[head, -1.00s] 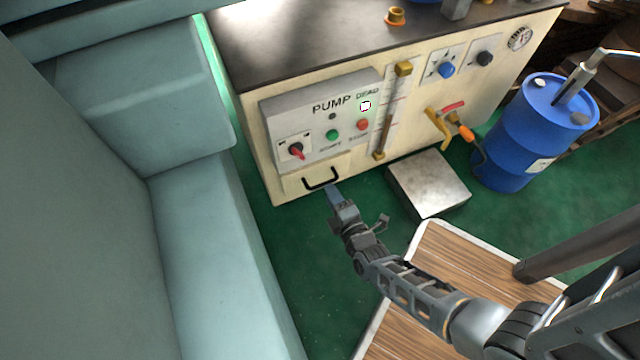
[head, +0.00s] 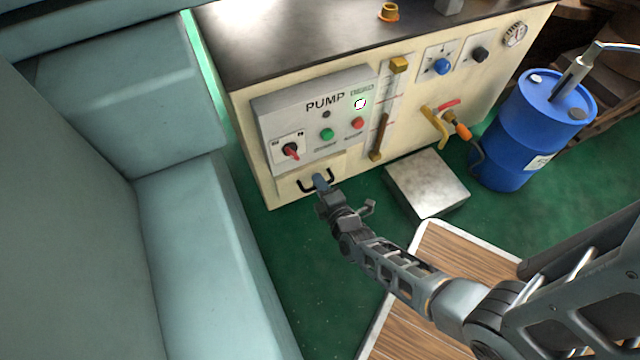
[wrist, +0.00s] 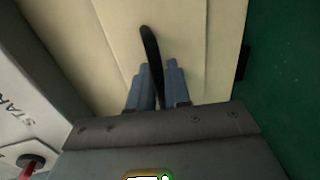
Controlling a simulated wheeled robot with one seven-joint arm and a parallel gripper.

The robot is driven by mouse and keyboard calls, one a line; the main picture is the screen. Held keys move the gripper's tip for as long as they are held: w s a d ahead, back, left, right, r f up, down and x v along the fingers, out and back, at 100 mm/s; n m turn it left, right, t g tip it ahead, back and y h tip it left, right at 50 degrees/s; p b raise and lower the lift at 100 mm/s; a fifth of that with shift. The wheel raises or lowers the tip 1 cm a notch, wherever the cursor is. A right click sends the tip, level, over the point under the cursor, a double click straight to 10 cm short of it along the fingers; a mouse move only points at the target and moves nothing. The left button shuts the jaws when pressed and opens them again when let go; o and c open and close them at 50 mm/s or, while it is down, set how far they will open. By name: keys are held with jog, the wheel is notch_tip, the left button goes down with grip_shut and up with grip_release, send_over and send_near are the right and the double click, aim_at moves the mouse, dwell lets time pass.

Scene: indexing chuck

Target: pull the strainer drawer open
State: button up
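The strainer drawer (head: 290,185) is a cream panel low on the front left of the pump cabinet, under the grey PUMP panel. Its black handle (head: 303,187) is partly hidden by my gripper (head: 318,180). In the wrist view the handle (wrist: 149,45) runs between the two blue-grey fingers of my gripper (wrist: 159,72), which lie close on either side of it. I cannot tell whether they press on it. The drawer front looks flush with the cabinet.
A teal bench (head: 215,235) stands close on the left. A metal box (head: 428,183) sits on the green floor right of the drawer. A blue barrel (head: 525,130) stands further right.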

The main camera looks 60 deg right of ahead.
grip_shut()
jog(key=shift+s, duration=0.1)
jog(key=f+p+v, duration=0.3)
jog(key=v, duration=1.3)
jog(key=shift+s+a, duration=0.2)
jog(key=shift+s, duration=0.05)
jog(key=shift+f, duration=0.15)
jog(key=shift+o, duration=2.4)
grip_release()
jog(key=p+v, duration=0.2)
jog(key=v, duration=0.5)
jog(key=shift+s+a, duration=0.2)
jog(key=shift+s, duration=0.05)
